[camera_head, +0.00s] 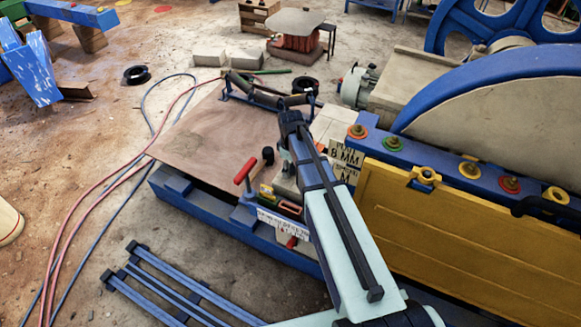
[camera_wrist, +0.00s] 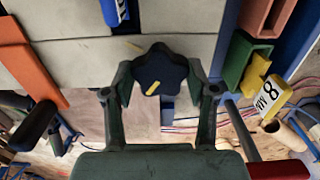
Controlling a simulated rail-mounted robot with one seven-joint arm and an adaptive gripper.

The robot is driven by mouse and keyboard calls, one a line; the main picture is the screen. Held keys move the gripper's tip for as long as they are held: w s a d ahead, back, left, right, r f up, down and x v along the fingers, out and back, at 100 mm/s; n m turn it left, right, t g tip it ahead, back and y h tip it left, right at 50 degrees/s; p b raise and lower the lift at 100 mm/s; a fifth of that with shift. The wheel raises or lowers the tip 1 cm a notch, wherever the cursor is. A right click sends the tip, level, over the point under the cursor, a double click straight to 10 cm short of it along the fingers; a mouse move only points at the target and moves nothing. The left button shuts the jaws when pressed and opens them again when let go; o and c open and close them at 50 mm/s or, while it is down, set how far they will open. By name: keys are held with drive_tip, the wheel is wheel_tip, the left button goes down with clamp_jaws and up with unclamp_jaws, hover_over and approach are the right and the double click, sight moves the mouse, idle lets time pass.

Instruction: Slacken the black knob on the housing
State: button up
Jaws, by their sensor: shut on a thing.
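In the wrist view the black knob (camera_wrist: 160,68) is star-shaped, with a yellow mark on its lower edge. It sits against the pale grey housing (camera_wrist: 80,65), which carries another small yellow mark just above the knob. My gripper (camera_wrist: 160,82) has one finger on each side of the knob and is shut on it. In the head view my arm reaches in from the lower right. There the knob and my fingertips are hidden or too small to make out.
In the wrist view an orange bar (camera_wrist: 35,65) and a black handle (camera_wrist: 36,124) lie left; a yellow tag (camera_wrist: 268,97) and green block (camera_wrist: 240,62) lie right.

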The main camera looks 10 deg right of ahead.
sight(291, 169)
drive_tip(key=o, duration=1.2)
drive_tip(key=shift+c, duration=0.2)
wheel_tip(291, 169, up, 12)
drive_tip(key=shift+s+f, duration=0.1)
